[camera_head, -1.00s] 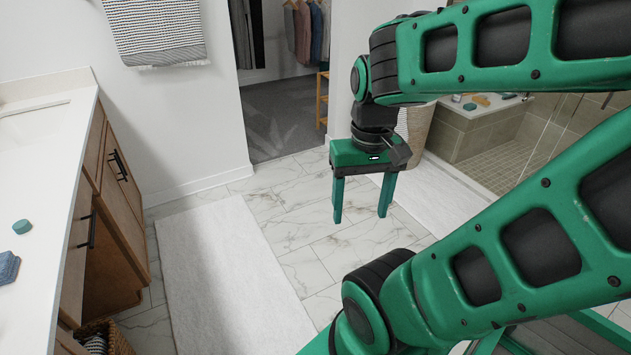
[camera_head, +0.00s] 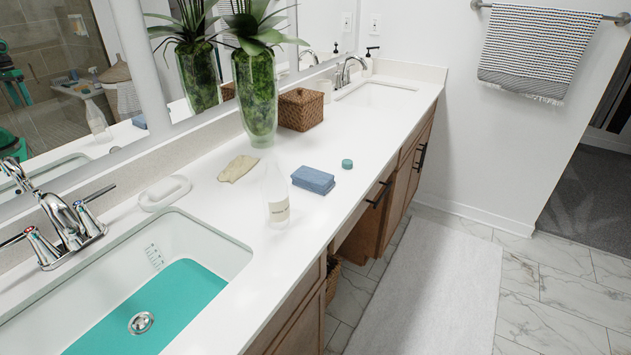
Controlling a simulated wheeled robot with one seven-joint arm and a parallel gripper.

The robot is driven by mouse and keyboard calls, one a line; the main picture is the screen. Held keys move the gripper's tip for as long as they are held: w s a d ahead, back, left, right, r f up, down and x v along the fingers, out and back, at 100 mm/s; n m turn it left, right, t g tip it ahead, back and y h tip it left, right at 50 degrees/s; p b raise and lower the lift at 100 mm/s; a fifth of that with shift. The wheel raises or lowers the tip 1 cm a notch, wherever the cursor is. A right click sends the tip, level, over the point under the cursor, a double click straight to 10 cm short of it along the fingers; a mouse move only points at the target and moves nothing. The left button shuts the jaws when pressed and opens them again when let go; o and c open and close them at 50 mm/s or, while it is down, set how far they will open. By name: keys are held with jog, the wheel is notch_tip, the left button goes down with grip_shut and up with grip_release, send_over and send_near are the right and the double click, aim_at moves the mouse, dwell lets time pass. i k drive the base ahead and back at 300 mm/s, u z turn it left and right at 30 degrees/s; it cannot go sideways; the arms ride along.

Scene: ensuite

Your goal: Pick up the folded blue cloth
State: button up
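The folded blue cloth (camera_head: 313,180) lies flat on the white counter (camera_head: 365,125), close to its front edge. It sits between a clear bottle on its left and a small teal round object on its right, apart from both. All of the cloth's top and front side show; nothing covers it. My gripper is not in the current head view, so its state and its distance from the cloth do not show.
Around the cloth are a clear labelled bottle (camera_head: 276,196), a teal round object (camera_head: 347,164), a tan lump (camera_head: 238,168), a soap dish (camera_head: 165,192), a tall plant vase (camera_head: 256,90) and a wicker box (camera_head: 300,109). A sink (camera_head: 215,262) holds teal liquid. A white mat (camera_head: 432,285) covers floor beside the cabinets.

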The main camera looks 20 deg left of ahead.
aim_at(317, 181)
jog(key=u, duration=1.7)
jog(key=k, duration=1)
jog(key=z, duration=0.9)
jog(key=i, duration=1)
jog(key=u, duration=0.05)
